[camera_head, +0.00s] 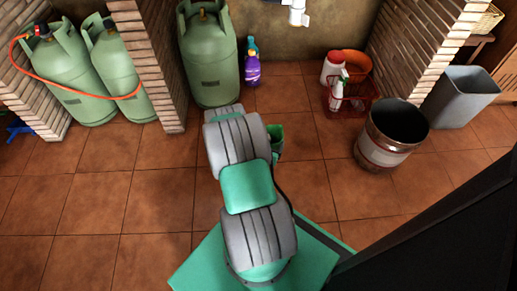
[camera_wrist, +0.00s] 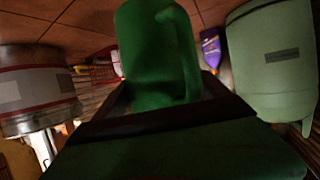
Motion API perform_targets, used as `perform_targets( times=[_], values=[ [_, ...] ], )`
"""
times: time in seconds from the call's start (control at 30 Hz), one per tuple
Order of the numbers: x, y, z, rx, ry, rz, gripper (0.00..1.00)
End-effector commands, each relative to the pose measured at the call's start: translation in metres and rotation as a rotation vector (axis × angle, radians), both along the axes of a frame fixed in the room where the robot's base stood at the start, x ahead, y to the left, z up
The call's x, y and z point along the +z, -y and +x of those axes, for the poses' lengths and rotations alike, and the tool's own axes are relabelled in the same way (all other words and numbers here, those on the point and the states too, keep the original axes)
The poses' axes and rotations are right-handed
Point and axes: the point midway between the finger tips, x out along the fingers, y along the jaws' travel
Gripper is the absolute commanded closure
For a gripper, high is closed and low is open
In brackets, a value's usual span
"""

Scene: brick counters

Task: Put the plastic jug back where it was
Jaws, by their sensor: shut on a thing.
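The green plastic jug (camera_wrist: 155,50) with a moulded handle fills the top middle of the wrist view, held between the dark jaws of my gripper (camera_wrist: 165,105). The gripper is shut on it. The jug's far end runs out of the picture. In the head view my arm hides the gripper and most of the jug; a small piece of green, apparently the jug (camera_head: 277,134), shows to the right of the arm, over the tiled floor.
Green gas cylinders (camera_head: 209,62) stand along the back between brick walls, with a purple bottle (camera_head: 252,72) beside one. At right are a red basket (camera_head: 352,106) with bottles, a metal bucket (camera_head: 388,137) and a grey bin (camera_head: 461,96).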

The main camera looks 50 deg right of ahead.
Motion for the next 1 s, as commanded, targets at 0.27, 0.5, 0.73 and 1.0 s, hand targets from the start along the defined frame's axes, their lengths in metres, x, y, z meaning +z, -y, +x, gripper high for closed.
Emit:
perform_targets(
  times=[0.27, 0.5, 0.73, 1.0],
  values=[
    [-0.059, 0.022, 0.065, 0.0, -0.001, 0.002, 0.88],
    [-0.081, 0.03, 0.087, 0.0, -0.001, 0.001, 0.88],
    [-0.114, 0.031, 0.091, -0.001, -0.002, 0.001, 0.88],
    [-0.113, 0.031, 0.091, 0.0, -0.002, 0.002, 0.88]
  ],
)
